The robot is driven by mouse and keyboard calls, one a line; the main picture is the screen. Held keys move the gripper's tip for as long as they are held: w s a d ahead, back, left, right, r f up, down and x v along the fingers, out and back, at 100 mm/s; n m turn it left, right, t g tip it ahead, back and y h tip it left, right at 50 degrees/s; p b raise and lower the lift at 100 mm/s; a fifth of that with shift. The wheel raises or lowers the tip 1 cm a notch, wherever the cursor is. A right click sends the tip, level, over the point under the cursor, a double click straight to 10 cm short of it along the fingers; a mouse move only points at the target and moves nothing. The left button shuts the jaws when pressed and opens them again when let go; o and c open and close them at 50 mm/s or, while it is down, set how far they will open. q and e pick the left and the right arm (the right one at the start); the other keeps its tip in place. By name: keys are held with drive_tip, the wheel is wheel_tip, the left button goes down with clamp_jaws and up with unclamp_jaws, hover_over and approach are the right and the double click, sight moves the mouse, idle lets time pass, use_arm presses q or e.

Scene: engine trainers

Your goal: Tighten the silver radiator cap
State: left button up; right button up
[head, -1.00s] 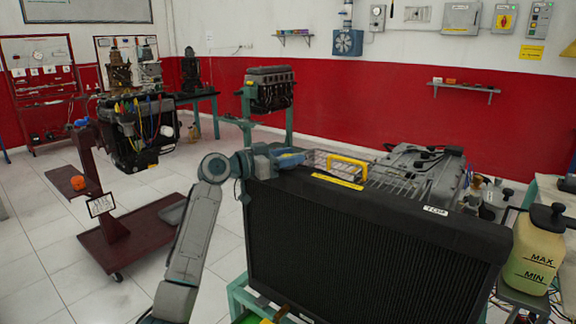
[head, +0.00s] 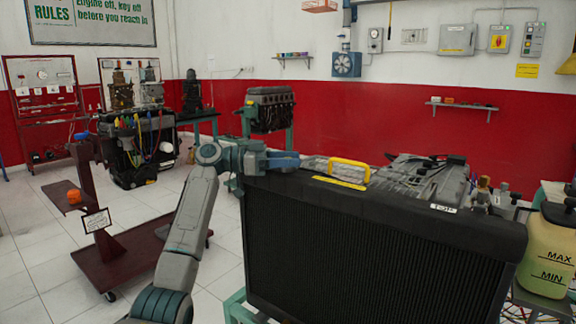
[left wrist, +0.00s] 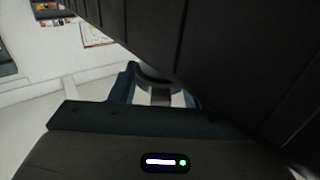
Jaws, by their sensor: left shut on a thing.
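The black radiator (head: 370,240) stands upright in front of me, with its finned face toward me. My left gripper (head: 284,160) lies level at the left end of the radiator's top. In the left wrist view, its blue fingers (left wrist: 158,98) are closed around a small grey-silver piece (left wrist: 160,94), which looks like the silver radiator cap. The cap is mostly hidden by the fingers and cannot be made out in the head view. The dark radiator side fills the upper right of the wrist view. My right gripper is in neither view.
An engine with a yellow handle (head: 349,169) sits behind the radiator. A coolant bottle (head: 550,250) stands at the right. A dark red stand (head: 108,260) with an orange cap (head: 74,196) is on the left. The floor between is clear.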

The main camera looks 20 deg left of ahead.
use_arm(q)
drive_tip(key=shift+m+g+h, duration=0.3)
drive_tip(key=shift+m+g, duration=0.5)
drive_tip(key=shift+g, duration=0.4)
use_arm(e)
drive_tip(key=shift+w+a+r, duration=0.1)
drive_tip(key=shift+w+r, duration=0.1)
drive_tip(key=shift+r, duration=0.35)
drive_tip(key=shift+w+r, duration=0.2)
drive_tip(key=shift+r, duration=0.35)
use_arm(q)
drive_tip(key=shift+b, duration=0.3)
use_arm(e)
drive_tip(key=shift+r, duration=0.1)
use_arm(q)
drive_tip(key=o, duration=0.9)
drive_tip(key=shift+a, duration=0.15)
drive_tip(key=a, duration=0.3)
drive_tip(key=s+a+b, duration=0.1)
drive_tip(key=a, duration=0.6)
drive_tip(key=shift+s+a+b, duration=0.15)
drive_tip(key=shift+s+b, duration=0.2)
drive_tip(key=shift+b, duration=0.05)
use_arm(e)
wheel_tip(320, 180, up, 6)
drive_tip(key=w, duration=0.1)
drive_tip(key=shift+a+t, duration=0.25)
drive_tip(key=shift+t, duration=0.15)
